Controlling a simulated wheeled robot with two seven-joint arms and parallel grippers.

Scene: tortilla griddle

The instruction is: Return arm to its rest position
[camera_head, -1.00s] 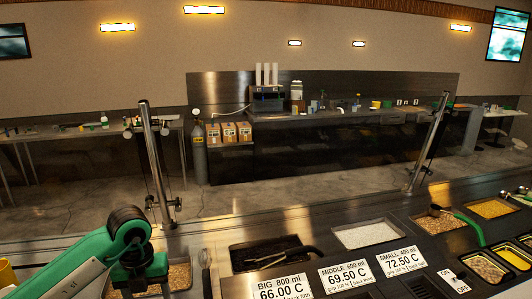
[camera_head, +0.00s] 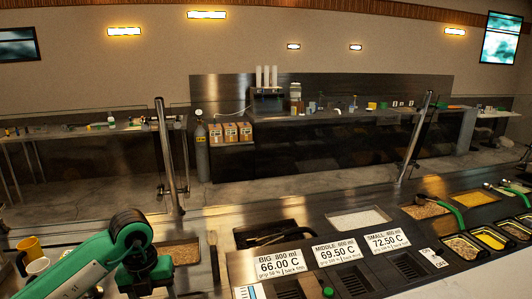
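My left arm comes in from the lower left of the head view, green and white with a black joint at its top. Past that joint it bends down to a green and black link at the bottom edge. No fingertips of my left gripper show, so whether it holds anything cannot be seen. My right arm and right gripper are outside the view.
Two mugs, one white (camera_head: 37,267) and one yellow (camera_head: 29,244), stand left of my arm. Ingredient trays (camera_head: 361,219) are set in the counter, with a green-handled scoop (camera_head: 445,206) at right. Size signs (camera_head: 278,265) stand before a glass guard with metal posts (camera_head: 171,155).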

